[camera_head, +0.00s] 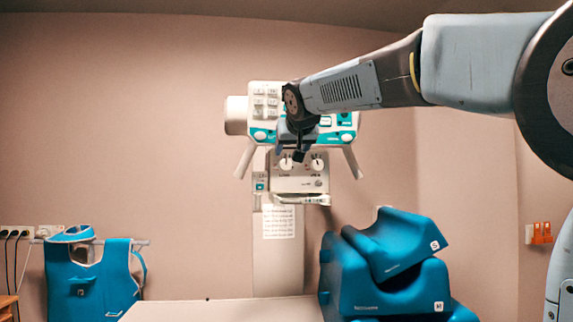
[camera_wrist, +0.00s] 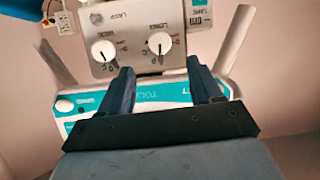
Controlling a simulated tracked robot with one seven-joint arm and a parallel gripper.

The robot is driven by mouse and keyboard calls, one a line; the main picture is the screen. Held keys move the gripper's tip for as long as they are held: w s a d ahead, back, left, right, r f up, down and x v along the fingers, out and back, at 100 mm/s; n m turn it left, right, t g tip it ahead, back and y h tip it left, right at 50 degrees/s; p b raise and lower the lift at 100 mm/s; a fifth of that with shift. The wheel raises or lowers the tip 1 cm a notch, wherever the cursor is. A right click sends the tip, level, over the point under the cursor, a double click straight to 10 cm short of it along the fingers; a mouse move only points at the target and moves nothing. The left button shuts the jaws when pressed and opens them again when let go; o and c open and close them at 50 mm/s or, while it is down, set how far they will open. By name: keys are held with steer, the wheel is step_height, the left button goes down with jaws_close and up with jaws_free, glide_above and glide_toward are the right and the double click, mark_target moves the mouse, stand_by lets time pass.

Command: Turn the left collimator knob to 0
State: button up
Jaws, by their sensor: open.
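The collimator box (camera_head: 299,185) hangs below the control panel on the column. The left collimator knob (camera_head: 286,164) is a white round dial with a dark mark; its setting is too small to read. The right knob (camera_head: 318,165) sits beside it. The wrist view is turned over, so the left knob (camera_wrist: 160,42) shows on the right there and the right knob (camera_wrist: 104,50) on the left. My gripper (camera_head: 290,153) is open and empty in front of the panel. In the wrist view its fingertips (camera_wrist: 159,69) lie apart on either side below the left knob, not around it.
The white panel with teal trim (camera_head: 342,118) and its slanted handles (camera_head: 245,160) are close around my gripper. Blue cushions (camera_head: 385,275) are stacked at lower right, and a blue apron (camera_head: 90,280) hangs at left. A pale tabletop (camera_head: 220,311) lies below.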

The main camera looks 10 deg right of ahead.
mark_target(286, 164)
steer(key=x, duration=0.9)
steer(key=shift+w+f, duration=0.1)
steer(key=shift+w, duration=0.1)
steer(key=c, duration=1)
